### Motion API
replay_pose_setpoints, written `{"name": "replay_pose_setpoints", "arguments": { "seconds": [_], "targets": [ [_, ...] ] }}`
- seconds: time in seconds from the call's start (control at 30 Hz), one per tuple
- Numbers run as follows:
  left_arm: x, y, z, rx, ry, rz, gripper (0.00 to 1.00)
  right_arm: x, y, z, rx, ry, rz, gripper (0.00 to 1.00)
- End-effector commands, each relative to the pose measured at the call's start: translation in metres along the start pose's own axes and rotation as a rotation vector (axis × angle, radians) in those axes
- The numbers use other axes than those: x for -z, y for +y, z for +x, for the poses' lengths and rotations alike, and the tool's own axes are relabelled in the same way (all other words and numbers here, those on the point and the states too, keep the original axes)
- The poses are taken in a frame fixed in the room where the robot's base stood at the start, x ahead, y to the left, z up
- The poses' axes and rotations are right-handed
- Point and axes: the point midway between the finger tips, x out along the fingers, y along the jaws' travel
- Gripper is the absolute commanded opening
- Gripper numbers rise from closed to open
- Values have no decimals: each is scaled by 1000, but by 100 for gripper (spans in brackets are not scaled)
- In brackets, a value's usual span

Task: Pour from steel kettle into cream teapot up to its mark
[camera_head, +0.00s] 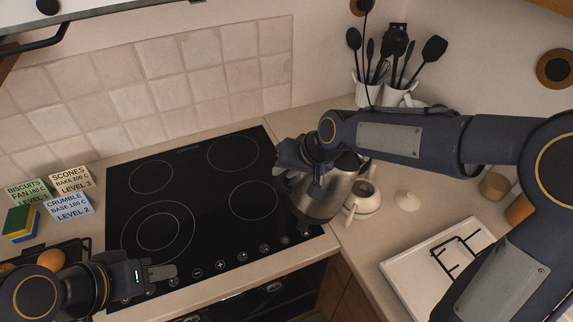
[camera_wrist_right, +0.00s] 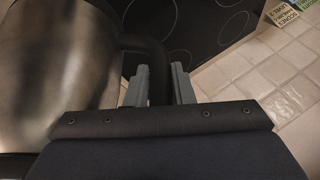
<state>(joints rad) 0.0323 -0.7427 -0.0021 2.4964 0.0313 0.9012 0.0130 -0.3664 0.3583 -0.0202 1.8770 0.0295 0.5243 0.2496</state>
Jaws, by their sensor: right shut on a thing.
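The steel kettle (camera_head: 322,197) is held over the right front of the black hob, just left of the cream teapot. My right gripper (camera_head: 301,158) is shut on its black handle; the right wrist view shows the handle (camera_wrist_right: 152,55) between the fingers (camera_wrist_right: 161,86) and the kettle's steel body (camera_wrist_right: 50,75) beside them. I cannot tell how far the kettle is tilted. The cream teapot (camera_head: 366,203) stands uncovered on the counter, partly behind the kettle; its mark cannot be made out. A cream lid (camera_head: 407,200) lies to its right. My left gripper (camera_head: 160,273) is over the hob's front left, apparently empty.
The hob (camera_head: 200,195) is bare. Recipe cards (camera_head: 69,205) and a sponge (camera_head: 20,222) are at the left. Utensil pots (camera_head: 372,92) stand at the back right, partly behind my right arm. A white board (camera_head: 411,267) with a black rack lies at front right.

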Motion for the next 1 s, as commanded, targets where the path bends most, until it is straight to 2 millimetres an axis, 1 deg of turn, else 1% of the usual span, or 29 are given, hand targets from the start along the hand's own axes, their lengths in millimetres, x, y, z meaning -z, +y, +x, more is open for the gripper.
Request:
{"name": "replay_pose_setpoints", "arguments": {
  "seconds": [0.37,0.47,1.0],
  "targets": [
    [0,0,0,0,0,0,36,-3,8,11,62,6,25,0],
    [-3,-2,5,0,0,0,36,-2,9,9,119,10,51,0],
    [-12,-11,24,0,0,0,36,0,9,4,189,8,77,0]
  ]
}}
